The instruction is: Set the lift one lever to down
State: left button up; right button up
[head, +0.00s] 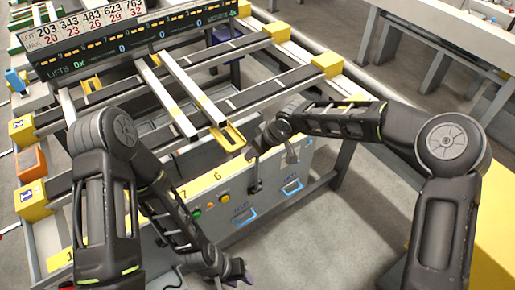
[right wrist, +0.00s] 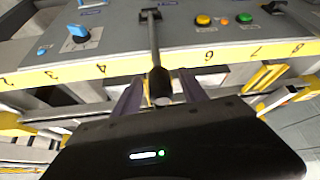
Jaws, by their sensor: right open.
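A black lever (right wrist: 155,55) stands on the grey control panel in the right wrist view, its rod reaching from its base across the yellow number strip to a dark knob (right wrist: 160,88). In the head view its base (head: 255,187) is on the panel front, and the upper part is hard to make out near my right gripper. No label for it is readable. My right gripper (right wrist: 160,98) is open, with a purple finger on either side of the knob; contact cannot be told. My left gripper (head: 238,276) is low in front of the panel, its jaw state unclear.
The panel carries yellow, orange and green buttons (right wrist: 203,20) and a rotary knob (right wrist: 78,33). Blue handles (head: 246,216) sit lower on its front. Rails and yellow end blocks (head: 328,64) lie behind it. A display board (head: 130,38) stands at the back.

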jog(key=b+v, duration=0.1)
jog(key=v, duration=0.6)
jog(key=shift+d+r, duration=0.15)
jog(key=shift+r, duration=0.2)
jog(key=shift+s, duration=0.1)
jog(key=s+f+m+g+y, duration=0.1)
jog(key=s+f+m+g, duration=0.25)
jog(key=s+f, duration=1.05)
jog(key=s+d+f+m, duration=0.4)
jog(key=s+d+f, duration=0.1)
jog(key=s+f, duration=0.2)
jog(key=s+d+f+m+h, duration=0.1)
jog(key=s+d+f+m, duration=0.3)
jog(key=s+f, duration=0.4)
jog(key=shift+s+d, duration=0.4)
jog(key=shift+s, duration=0.3)
